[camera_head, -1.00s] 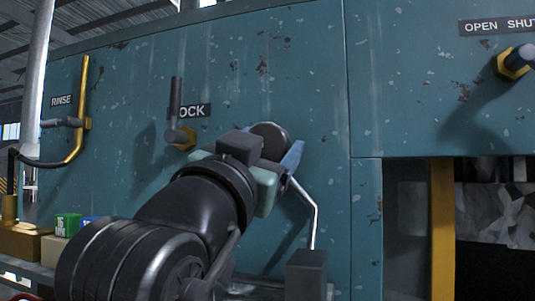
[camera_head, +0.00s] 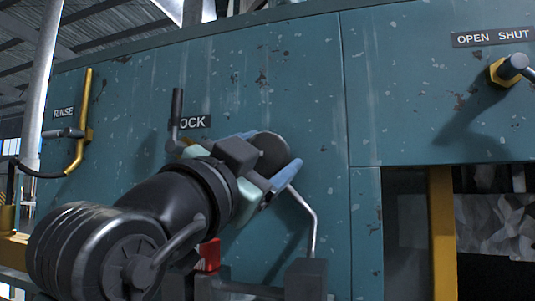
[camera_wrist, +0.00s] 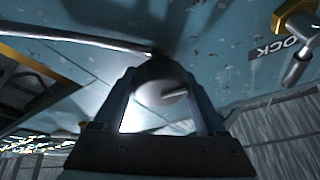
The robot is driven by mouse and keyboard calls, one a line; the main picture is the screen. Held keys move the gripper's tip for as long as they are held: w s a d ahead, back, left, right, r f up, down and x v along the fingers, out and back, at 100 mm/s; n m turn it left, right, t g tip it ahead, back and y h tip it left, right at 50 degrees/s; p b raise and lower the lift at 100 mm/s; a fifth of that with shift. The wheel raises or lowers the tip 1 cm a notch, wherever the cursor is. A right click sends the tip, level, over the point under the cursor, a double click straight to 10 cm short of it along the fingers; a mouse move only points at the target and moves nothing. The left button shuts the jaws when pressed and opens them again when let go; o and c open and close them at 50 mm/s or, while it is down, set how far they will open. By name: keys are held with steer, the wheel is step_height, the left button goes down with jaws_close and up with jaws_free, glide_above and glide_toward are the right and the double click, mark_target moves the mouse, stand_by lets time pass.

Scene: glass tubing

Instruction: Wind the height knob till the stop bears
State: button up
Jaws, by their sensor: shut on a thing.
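The height knob (camera_head: 272,151) is a dark round knob on the teal panel, below and right of a label reading "OCK". My gripper (camera_head: 268,172) is at the knob, with its blue fingers on either side of it. In the wrist view the knob (camera_wrist: 160,82) sits between the two fingertips of my gripper (camera_wrist: 162,92), which are shut on it. A bent metal rod (camera_head: 311,225) runs from beside the fingers down to a dark block (camera_head: 306,279). I cannot tell whether any stop bears. The knob's shaft is hidden.
A lever on a brass fitting (camera_head: 176,118) stands left of the "OCK" label. A yellow handle (camera_head: 81,125) is by the RINSE label. A yellow post (camera_head: 443,235) edges the dark opening at right. A red block (camera_head: 208,255) shows below my arm.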

steer(key=o, duration=1.1)
steer(key=shift+w, duration=0.1)
steer(key=shift+o, duration=1.1)
steer(key=shift+w, duration=0.1)
steer(key=b+v, duration=0.5)
steer(key=v, duration=0.8)
